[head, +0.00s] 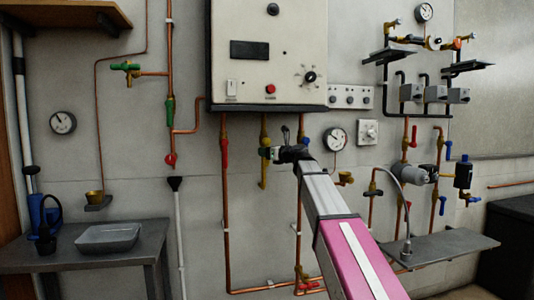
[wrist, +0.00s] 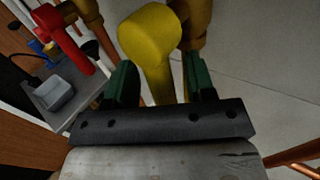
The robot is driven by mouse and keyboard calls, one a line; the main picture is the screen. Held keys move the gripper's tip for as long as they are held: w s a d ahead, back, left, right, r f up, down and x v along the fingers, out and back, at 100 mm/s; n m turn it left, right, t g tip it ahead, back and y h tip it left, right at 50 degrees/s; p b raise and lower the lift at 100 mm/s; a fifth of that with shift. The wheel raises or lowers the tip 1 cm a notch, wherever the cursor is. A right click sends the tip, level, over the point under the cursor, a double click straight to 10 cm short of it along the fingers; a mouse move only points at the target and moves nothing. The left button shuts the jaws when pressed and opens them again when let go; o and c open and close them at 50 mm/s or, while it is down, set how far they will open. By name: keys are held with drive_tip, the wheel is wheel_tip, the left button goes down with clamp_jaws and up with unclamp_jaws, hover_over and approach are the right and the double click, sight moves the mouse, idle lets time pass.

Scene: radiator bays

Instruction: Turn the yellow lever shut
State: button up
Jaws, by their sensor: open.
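The yellow lever (head: 263,176) hangs down below a brass valve (head: 264,133) under the wall cabinet. In the wrist view the lever (wrist: 150,50) is large, with its broad rounded end up close and its narrow part running down between my fingers. My gripper (head: 270,153) is at the lever in the head view. Its two green fingers stand apart on either side of the lever in the wrist view (wrist: 159,84), so it is open. I cannot tell whether either finger touches the lever. Brass fittings (wrist: 194,22) show behind it.
A red lever (head: 224,155) is on the pipe just left, also seen in the wrist view (wrist: 60,35). A blue lever (head: 303,140) and a gauge (head: 335,139) are to the right. A grey tray (head: 108,237) stands on the bench (head: 60,262) at lower left.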

clamp_jaws()
